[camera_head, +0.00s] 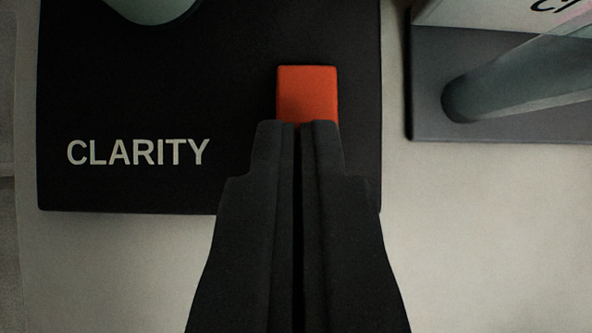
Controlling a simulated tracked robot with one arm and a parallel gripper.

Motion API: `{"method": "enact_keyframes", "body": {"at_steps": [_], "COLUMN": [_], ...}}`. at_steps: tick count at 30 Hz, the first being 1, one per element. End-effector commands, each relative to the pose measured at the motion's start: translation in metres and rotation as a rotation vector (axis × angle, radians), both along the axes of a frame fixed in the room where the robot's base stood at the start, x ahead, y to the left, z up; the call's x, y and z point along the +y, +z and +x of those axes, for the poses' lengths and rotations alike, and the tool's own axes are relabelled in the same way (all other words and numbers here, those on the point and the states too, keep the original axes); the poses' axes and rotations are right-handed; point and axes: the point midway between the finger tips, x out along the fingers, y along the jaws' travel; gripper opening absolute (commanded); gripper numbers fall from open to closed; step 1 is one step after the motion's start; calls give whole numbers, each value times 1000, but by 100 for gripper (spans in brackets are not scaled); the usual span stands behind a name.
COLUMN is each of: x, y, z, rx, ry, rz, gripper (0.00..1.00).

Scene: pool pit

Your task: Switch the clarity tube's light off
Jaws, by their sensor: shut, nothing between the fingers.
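An orange-red rectangular switch (307,92) sits on the black base plate (120,100) lettered "CLARITY". The bottom of a pale greenish tube (152,8) stands on the same plate at the top left, mostly cut off by the picture edge. My gripper (299,124) is shut and empty. Its fingertips overlap the near edge of the switch in the picture and hide that edge. I cannot tell whether they touch it. Whether the tube's light is on cannot be told from the small part in view.
To the right, a grey base (500,125) carries a tilted clear tube (490,85) and a pale panel with dark lettering, partly cut off. The pale surface (480,240) in front of both bases is clear.

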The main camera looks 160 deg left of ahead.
Motion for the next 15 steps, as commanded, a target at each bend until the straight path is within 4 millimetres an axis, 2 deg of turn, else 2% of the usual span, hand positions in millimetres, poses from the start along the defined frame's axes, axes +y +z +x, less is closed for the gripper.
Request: {"method": "enact_keyframes", "body": {"at_steps": [8, 15], "x": [0, 1], "y": [-2, -17], "z": [-1, -5], "rx": [-9, -92], "ry": [0, -1], "rz": [-3, -34], "gripper": [0, 0]}}
